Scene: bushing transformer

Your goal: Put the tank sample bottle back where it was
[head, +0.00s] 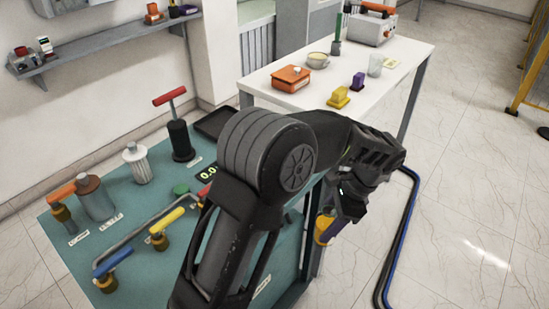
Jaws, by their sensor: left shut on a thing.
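My left gripper (348,200) reaches over the right side of the teal bench (62,262), fingers pointing down. It is shut on a small amber-yellow object (323,229), which looks like the tank sample bottle. The fingers and arm hide much of it, so its shape and tilt are unclear. It shows just past the bench's right edge in the picture; I cannot tell its height. A grey container with a brown cap (95,198) and a white ribbed container (138,164) stand on the bench. My right gripper is not in view.
Bench fittings include a red T-handle (169,96), a yellow-handled valve (165,222) and a blue-handled valve (112,262). A white table (410,62) behind holds an orange box (291,78), yellow and purple blocks and a cup. Hoses (400,235) lie on the floor at right.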

